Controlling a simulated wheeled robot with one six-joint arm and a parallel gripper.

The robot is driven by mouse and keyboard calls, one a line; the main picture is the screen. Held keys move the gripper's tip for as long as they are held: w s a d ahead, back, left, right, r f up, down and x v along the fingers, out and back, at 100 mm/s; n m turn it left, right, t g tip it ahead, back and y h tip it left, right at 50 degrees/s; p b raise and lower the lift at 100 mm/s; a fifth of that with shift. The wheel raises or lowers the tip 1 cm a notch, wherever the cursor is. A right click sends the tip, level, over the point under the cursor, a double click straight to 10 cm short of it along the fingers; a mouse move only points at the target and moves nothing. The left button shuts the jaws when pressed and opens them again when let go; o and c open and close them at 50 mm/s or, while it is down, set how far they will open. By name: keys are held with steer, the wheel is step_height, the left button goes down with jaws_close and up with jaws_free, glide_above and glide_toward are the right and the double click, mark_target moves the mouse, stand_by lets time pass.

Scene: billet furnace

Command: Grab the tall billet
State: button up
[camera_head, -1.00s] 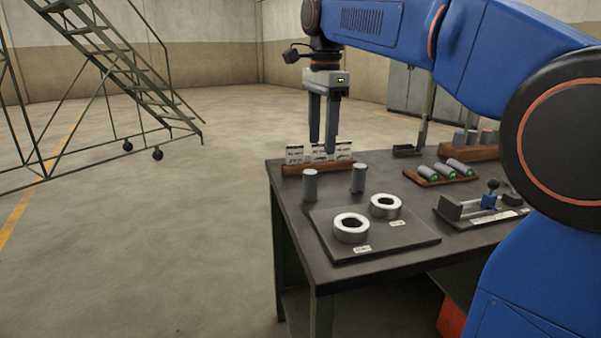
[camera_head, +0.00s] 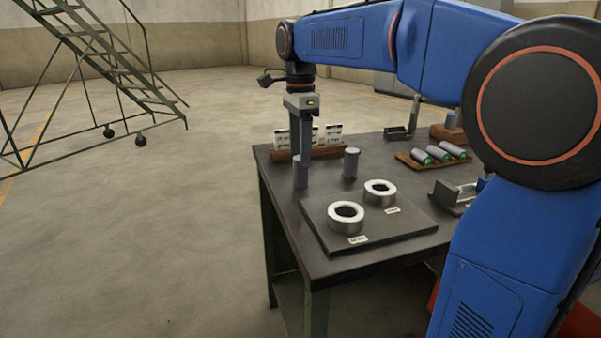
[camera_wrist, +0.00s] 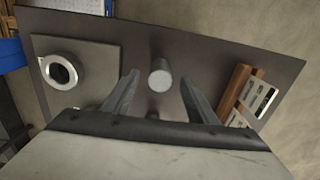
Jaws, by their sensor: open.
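Two upright grey billets stand near the table's left side in the head view: one on the left (camera_head: 300,176) and one on the right (camera_head: 351,164). They look close in height, so I cannot tell which is taller. My gripper (camera_head: 297,150) is open, pointing down, its fingers overlapping the top of the left billet in this view. In the wrist view, one billet (camera_wrist: 161,77) shows near the middle, between the finger lines and apart from both fingers (camera_wrist: 157,88). A small dark patch lies below it, too unclear to name.
A wooden rack with white cards (camera_head: 318,150) stands behind the billets. Two rings, a near one (camera_head: 346,224) and a far one (camera_head: 380,200), sit on a dark plate (camera_head: 400,228). A wooden tray (camera_head: 420,164) holds several lying cylinders. Open floor lies left of the table.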

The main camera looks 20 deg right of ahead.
mark_target(301, 172)
steer(key=shift+d+f, duration=0.1)
steer(key=shift+f, duration=3.15)
jaws_close()
